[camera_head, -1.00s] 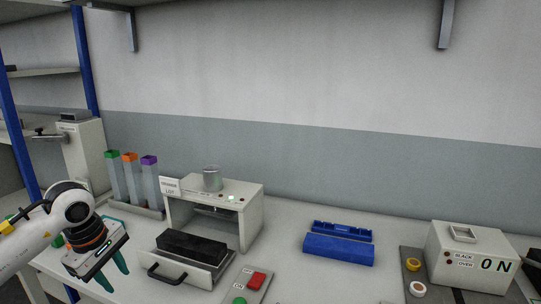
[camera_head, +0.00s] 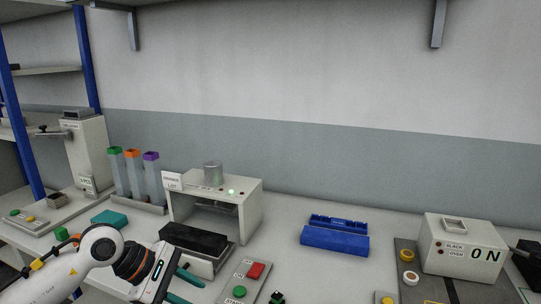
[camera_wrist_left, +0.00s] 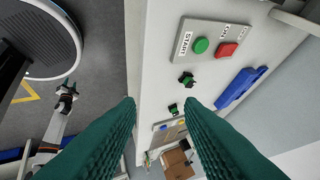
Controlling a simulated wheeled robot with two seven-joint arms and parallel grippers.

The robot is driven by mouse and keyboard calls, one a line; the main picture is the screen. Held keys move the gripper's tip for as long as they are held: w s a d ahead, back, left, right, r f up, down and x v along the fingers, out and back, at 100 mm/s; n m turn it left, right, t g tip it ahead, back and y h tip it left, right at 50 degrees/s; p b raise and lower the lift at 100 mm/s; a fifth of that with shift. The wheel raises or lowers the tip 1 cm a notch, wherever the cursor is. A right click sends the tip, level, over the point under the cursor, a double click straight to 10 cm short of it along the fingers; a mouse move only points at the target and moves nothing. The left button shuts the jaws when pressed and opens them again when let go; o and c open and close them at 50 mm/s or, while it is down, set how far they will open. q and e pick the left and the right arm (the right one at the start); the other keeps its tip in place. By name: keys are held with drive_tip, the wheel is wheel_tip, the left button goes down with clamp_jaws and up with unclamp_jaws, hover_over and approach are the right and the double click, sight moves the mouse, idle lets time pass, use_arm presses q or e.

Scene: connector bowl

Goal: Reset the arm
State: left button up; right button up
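My left gripper (camera_head: 186,284) comes in from the left at the bottom of the head view, in front of the open drawer (camera_head: 215,258) and left of the button panel. Its two teal fingers are apart, with nothing between them. The wrist view shows the same spread fingers of my left gripper (camera_wrist_left: 162,105) over the table edge, with the floor to the left. My right arm is not in the head view. A white arm with a small dark gripper (camera_wrist_left: 66,92), seemingly my right one, shows at the left of the wrist view, too small to read its fingers.
A button panel (camera_head: 248,274) with green and red buttons lies beside my left gripper. A white machine (camera_head: 250,208) stands behind the drawer, which holds a black block (camera_head: 194,236). Two small dark-green parts (camera_wrist_left: 186,78) lie near the panel.

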use_arm(q)
drive_tip(key=s+d+r+n+t+h, duration=0.2)
drive_tip(key=d+r+n+h, duration=0.2)
drive_tip(key=d+n+h, duration=0.15)
drive_tip(key=s+d+r+n+t+h, duration=0.2)
drive_tip(key=d+r+n+t+h, duration=0.1)
drive_tip(key=d+r+n+h, duration=0.25)
drive_tip(key=w+a+n+t+y, duration=0.2)
drive_tip(key=a+n+t+y, duration=0.2)
drive_tip(key=n+t, duration=0.8)
drive_tip(key=s+a+f+n+g+y, duration=0.1)
drive_tip(key=a+f+n+y, duration=0.5)
drive_tip(key=n, duration=0.5)
drive_tip(key=a+f+n+g+y, duration=0.1)
drive_tip(key=a+f+n+y, duration=0.3)
drive_tip(key=f+n+y, duration=0.55)
drive_tip(key=s+a+f+n+g, duration=0.1)
drive_tip(key=s+f+n+g, duration=0.6)
drive_tip(key=s, duration=0.4)
drive_tip(key=s+a+f+n+g, duration=0.1)
drive_tip(key=s+f+n+g, duration=0.55)
drive_tip(key=s, duration=0.55)
wheel_tip(320, 180, down, 27)
drive_tip(key=m+g, duration=0.2)
drive_tip(key=s+a+f, duration=0.2)
drive_tip(key=s+f, duration=1.5)
drive_tip(key=shift+s+a+g, duration=0.2)
drive_tip(key=shift+g, duration=0.25)
